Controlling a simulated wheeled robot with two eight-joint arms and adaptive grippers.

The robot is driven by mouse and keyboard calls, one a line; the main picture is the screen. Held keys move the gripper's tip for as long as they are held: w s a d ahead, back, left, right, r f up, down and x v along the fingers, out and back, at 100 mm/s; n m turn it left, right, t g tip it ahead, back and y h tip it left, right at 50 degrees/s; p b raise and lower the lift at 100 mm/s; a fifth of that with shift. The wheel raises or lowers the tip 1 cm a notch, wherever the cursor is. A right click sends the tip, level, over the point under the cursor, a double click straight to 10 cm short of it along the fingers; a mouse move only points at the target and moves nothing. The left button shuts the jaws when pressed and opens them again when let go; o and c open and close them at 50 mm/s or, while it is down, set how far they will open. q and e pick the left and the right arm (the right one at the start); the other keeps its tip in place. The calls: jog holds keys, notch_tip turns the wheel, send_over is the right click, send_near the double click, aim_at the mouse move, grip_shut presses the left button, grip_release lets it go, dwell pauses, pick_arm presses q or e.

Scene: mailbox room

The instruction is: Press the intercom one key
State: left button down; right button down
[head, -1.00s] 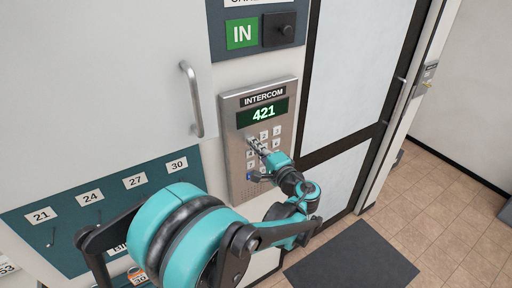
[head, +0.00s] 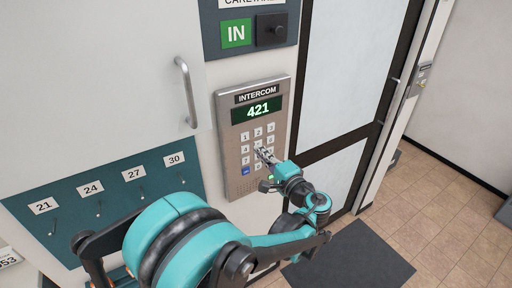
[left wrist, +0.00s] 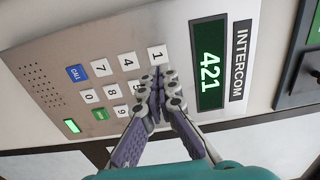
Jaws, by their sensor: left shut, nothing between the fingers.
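The intercom (head: 233,165) is a grey-brown wall panel with a keypad and a green display reading 421. Its one key (head: 245,137) is a pale key at the top left of the keypad, uncovered in the head view. It also shows in the left wrist view (left wrist: 157,54), just beyond the fingertips. My left gripper (head: 260,151) is shut and empty, in front of the keypad's middle. In the left wrist view its fingertips (left wrist: 156,73) hide neighbouring keys; I cannot tell whether they touch the panel. My right gripper is not in view.
A blue CALL key (left wrist: 77,73) and a green key (left wrist: 100,114) sit on the same keypad. A door handle (head: 187,92) stands out to the left, above numbered hooks (head: 90,188). A framed door (head: 345,75) lies to the right, with a dark mat (head: 350,262) on the floor.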

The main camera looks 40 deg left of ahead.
pick_arm(q)
jog(key=v, duration=0.6)
jog(key=shift+d, duration=0.25)
jog(key=shift+s+d, duration=0.1)
notch_tip(320, 180, down, 16)
jog(key=b, duration=1.1)
jog(key=shift+d, duration=0.4)
jog(key=shift+s, duration=0.15)
